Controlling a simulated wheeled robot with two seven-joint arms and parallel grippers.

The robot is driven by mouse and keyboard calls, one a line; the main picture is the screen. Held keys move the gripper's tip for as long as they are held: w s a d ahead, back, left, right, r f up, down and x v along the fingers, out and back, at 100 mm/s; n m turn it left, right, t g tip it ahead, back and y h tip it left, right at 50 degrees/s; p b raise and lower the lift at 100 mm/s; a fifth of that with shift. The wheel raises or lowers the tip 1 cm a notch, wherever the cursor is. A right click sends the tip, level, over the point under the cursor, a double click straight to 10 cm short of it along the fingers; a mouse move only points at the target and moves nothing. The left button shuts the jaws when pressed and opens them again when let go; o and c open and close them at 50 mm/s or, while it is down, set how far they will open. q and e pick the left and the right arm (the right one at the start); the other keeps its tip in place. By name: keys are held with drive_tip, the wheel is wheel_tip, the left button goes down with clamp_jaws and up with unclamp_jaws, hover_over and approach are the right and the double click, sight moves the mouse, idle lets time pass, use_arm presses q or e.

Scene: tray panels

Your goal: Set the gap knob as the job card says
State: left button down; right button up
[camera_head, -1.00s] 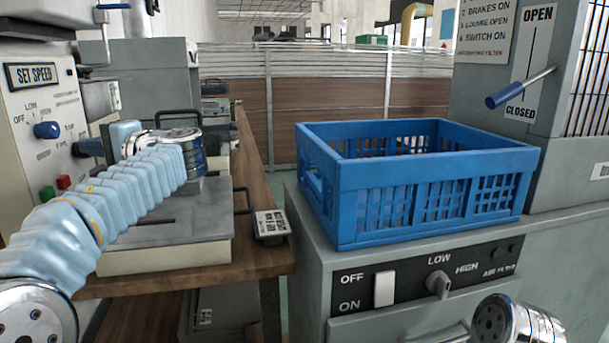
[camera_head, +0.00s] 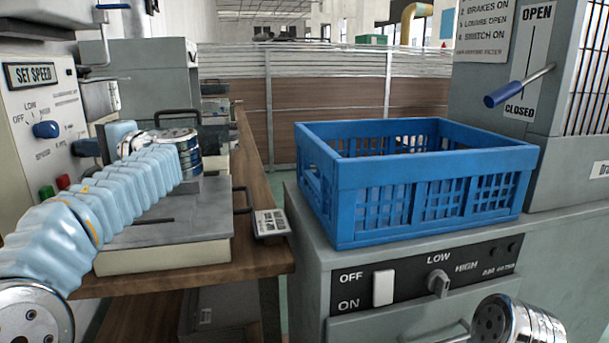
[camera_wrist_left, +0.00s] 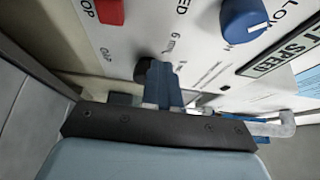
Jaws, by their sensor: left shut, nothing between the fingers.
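A black knob (camera_wrist_left: 146,70) is on the white machine panel in the left wrist view, next to lettering that reads "GAP" and "6 mm". My left gripper (camera_wrist_left: 160,68) has its blue fingers together in front of this knob and hides part of it. I cannot tell whether they touch it, or where the knob points. In the head view my left gripper (camera_head: 85,148) is at the panel's right edge, partly hidden by my arm. My right gripper is out of view.
A blue speed knob (camera_head: 46,130), a green button (camera_head: 47,192) and a red button (camera_head: 63,182) are close by on the panel. A flat grey plate (camera_head: 200,210) lies under my left arm. A blue crate (camera_head: 430,190) stands on the right cabinet (camera_head: 312,250).

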use_arm(q)
drive_tip(key=shift+s+a+f, duration=0.15)
drive_tip(key=shift+a+f, duration=0.05)
drive_tip(key=shift+s+f+b, duration=0.1)
drive_tip(key=shift+f+b, duration=0.3)
drive_tip(key=shift+b, duration=0.05)
drive_tip(key=shift+w+d+f+b, duration=0.1)
drive_tip(key=shift+w+f+b, duration=0.1)
drive_tip(key=shift+f+b, duration=0.35)
drive_tip(key=shift+f, duration=0.2)
